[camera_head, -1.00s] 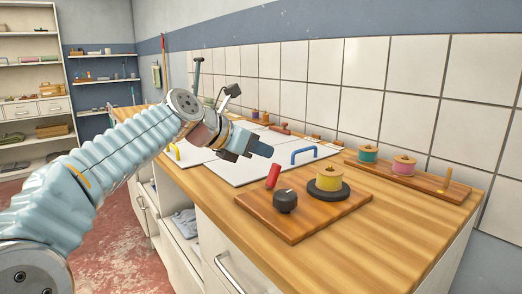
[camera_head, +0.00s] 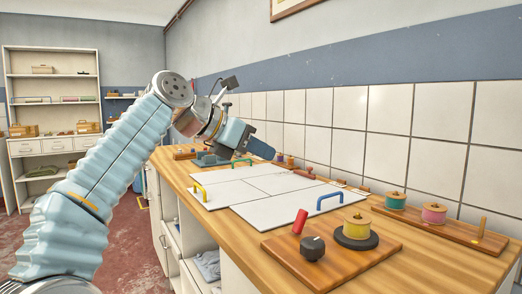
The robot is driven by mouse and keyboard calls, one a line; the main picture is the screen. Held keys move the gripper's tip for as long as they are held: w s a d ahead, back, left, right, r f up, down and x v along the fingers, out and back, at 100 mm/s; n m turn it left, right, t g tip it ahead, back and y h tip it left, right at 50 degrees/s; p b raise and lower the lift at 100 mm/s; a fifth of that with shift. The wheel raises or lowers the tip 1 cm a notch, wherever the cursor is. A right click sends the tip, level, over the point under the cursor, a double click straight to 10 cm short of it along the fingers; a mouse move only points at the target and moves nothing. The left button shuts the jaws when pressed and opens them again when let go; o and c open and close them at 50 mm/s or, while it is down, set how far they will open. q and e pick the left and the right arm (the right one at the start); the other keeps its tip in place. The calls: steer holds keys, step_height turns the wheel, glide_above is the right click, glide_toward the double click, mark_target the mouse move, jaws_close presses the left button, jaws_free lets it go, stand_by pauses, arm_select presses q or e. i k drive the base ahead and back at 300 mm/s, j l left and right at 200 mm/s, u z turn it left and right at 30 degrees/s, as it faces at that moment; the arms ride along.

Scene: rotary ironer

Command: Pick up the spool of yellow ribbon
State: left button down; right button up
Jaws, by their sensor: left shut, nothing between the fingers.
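The spool of yellow ribbon (camera_head: 357,226) stands upright on a round black disc (camera_head: 356,240) on a wooden board (camera_head: 300,256) at the front right of the counter. My left gripper (camera_head: 262,149) is shut and empty. It is raised above the counter, farther back and to the left of the yellow spool, well apart from it. My right gripper is not in view.
A black knob (camera_head: 312,247) and a red handle (camera_head: 300,221) are on the same board. A teal spool (camera_head: 396,200) and a pink spool (camera_head: 433,213) stand on a rack (camera_head: 460,235) behind. White panels (camera_head: 265,190) carry blue (camera_head: 329,198) and yellow handles.

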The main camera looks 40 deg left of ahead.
mark_target(357, 229)
steer(key=k+j, duration=0.3)
steer(key=k, duration=0.15)
steer(key=k+j, duration=0.3)
steer(key=k, duration=0.15)
